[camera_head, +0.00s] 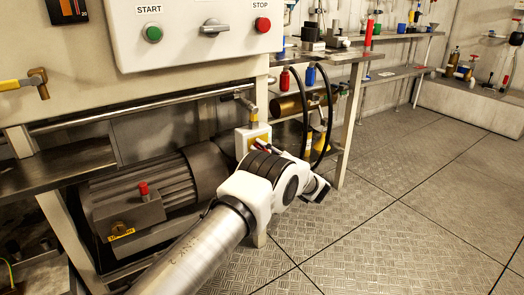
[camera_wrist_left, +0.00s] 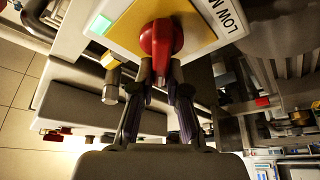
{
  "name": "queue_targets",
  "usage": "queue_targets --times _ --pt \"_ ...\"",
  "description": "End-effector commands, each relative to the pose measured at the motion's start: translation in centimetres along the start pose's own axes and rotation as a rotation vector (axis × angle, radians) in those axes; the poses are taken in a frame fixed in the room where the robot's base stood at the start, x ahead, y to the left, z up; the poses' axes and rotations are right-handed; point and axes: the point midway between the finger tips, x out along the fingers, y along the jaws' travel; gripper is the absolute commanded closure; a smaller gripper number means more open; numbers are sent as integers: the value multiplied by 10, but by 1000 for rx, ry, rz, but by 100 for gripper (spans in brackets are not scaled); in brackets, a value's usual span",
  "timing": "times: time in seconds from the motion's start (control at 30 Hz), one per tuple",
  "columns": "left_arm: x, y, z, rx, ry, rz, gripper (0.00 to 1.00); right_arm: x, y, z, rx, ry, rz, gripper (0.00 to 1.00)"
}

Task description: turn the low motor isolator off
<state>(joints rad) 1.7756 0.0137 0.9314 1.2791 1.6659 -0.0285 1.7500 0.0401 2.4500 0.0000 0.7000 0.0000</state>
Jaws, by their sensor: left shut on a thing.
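The low motor isolator is a box with a yellow plate (camera_wrist_left: 122,35) and a red knob (camera_wrist_left: 160,38), with a "LOW M..." label beside it, partly cut off. In the head view the isolator (camera_head: 241,137) sits on the bench leg, partly hidden behind my left wrist. My left gripper (camera_wrist_left: 160,82) is shut on the near end of the red knob's handle. In the wrist view the handle lies in line with my fingers. In the head view my left gripper (camera_head: 262,146) is mostly hidden by its own wrist. My right gripper is not in view.
A grey motor (camera_head: 165,190) with a red knob sits under the bench, left of the isolator. A panel with START (camera_head: 153,33) and STOP (camera_head: 263,24) buttons is above. Black hoses (camera_head: 328,110) hang close right of my wrist. The floor (camera_head: 400,190) to the right is clear.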

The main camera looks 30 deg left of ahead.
Motion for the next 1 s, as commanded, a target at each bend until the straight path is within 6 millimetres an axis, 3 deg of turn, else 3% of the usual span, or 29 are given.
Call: queue_targets --times 0.6,1.0 --pt "-1 -12 3 -522 0 -217 100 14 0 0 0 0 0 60" --pt "-2 -15 6 -719 -1 -299 100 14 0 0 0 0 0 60"
